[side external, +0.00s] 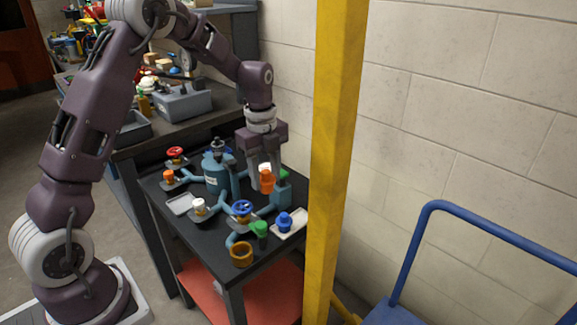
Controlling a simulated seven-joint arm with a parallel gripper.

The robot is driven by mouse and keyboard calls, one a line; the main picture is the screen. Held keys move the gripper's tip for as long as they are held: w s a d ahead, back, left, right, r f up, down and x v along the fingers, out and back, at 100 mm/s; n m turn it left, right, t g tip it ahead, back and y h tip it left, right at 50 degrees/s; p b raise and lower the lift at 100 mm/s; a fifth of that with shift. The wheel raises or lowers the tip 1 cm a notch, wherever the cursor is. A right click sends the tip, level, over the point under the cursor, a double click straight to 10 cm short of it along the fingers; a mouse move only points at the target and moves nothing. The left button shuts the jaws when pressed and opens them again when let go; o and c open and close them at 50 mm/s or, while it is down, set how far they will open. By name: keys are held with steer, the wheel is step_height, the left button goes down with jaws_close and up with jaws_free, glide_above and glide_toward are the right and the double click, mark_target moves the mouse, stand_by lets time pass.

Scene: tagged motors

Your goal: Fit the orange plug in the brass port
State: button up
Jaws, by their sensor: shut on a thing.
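My gripper (267,187) points down over the right part of the dark table. It is shut on an orange plug (267,179), which is raised among the pipes. A brass port (242,253), an open ring-shaped cup, is at the table's front corner, below and left of the gripper in the picture. The held plug is clearly apart from it. Another small orange piece (169,176) sits on a fitting at the table's left side. The lower end of the held plug is hard to make out.
A teal tank (214,172) with pipes fills the middle. A red handwheel (175,153), blue handwheel (242,208), white cap (198,206), green plug (261,229) and blue plug (284,221) on a pale tray (297,226) stand around. A yellow post (336,150) rises at the right.

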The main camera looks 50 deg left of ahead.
steer(key=s+d, duration=0.2)
steer(key=s, duration=0.9)
steer(key=shift+m, duration=0.3)
steer(key=shift+w+f, duration=0.15)
steer(key=shift+f, duration=5.05)
steer(key=shift+f, duration=0.3)
steer(key=shift+f, duration=0.9)
steer(key=shift+f, duration=0.1)
